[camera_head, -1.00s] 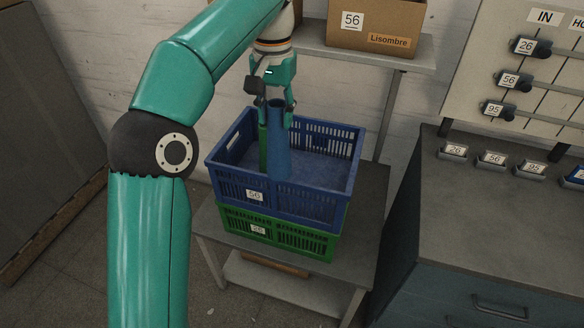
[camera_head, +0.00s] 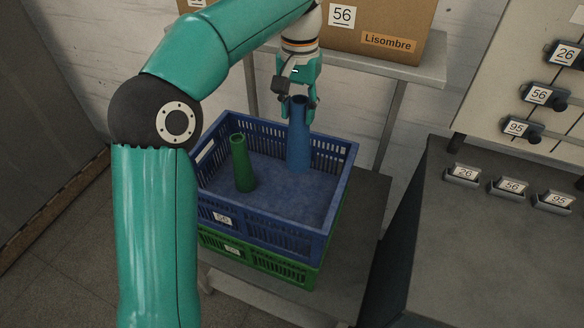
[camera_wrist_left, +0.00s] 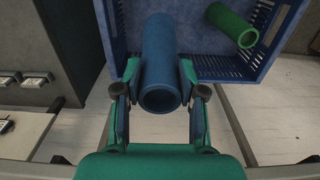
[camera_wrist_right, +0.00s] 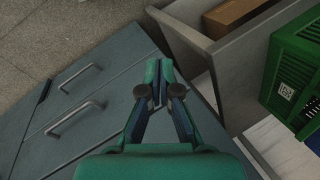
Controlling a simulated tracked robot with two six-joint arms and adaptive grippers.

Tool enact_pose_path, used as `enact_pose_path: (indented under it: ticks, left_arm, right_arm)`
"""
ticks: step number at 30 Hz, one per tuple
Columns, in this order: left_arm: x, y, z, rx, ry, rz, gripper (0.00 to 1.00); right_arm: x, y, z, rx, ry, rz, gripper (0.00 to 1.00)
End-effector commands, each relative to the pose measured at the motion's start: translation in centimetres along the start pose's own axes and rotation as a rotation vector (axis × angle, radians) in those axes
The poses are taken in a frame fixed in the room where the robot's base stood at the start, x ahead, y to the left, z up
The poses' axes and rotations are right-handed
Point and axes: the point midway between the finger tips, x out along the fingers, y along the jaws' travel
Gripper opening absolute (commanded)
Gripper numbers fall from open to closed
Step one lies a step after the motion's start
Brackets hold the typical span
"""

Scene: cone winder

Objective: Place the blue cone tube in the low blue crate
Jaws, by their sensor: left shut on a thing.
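The blue cone tube (camera_head: 298,142) is upright inside the blue crate (camera_head: 338,192), near its back right wall. I cannot tell whether its lower end touches the crate floor. My left gripper (camera_head: 299,101) is shut on the upper part of the tube. In the left wrist view the fingers of my left gripper (camera_wrist_left: 160,94) lie on both sides of the blue tube (camera_wrist_left: 160,50), and its round hollow end faces me. My right gripper (camera_wrist_right: 159,66) shows only in the right wrist view, fingertips together with nothing between them, over a grey cabinet.
A green tube (camera_head: 242,165) stands in the blue crate, left of the blue one. The blue crate sits on a green crate (camera_head: 262,262) on a low table. A cardboard box (camera_head: 370,30) stands on a shelf behind. A grey cabinet (camera_head: 500,250) is on the right.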

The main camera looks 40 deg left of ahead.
Motion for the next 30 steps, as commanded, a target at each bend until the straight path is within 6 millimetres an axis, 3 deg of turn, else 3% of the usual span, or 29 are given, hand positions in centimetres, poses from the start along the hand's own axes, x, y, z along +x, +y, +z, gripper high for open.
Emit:
enact_pose_path:
  ticks: [3, 10, 25, 30]
  left_arm:
    - [3.6, -0.4, 0.2, -0.006, -0.005, -0.001, 0.11]
    - [9.0, -0.5, 0.3, -0.009, -0.006, -0.001, 0.11]
    - [14.4, -0.5, 0.2, -0.01, -0.005, -0.001, 0.11]
    - [15.3, -0.5, 0.2, -0.011, -0.002, 0.0, 0.11]
  right_arm:
    - [0.8, 0.3, 0.0, 0.0, 0.0, 0.0, 0.0]
    - [1.1, 0.4, 0.0, 0.0, 0.001, 0.0, 0.0]
    - [1.1, 0.4, -0.1, 0.0, 0.001, 0.0, 0.0]
    - [1.1, 0.4, -0.1, 0.0, 0.001, 0.0, 0.0]
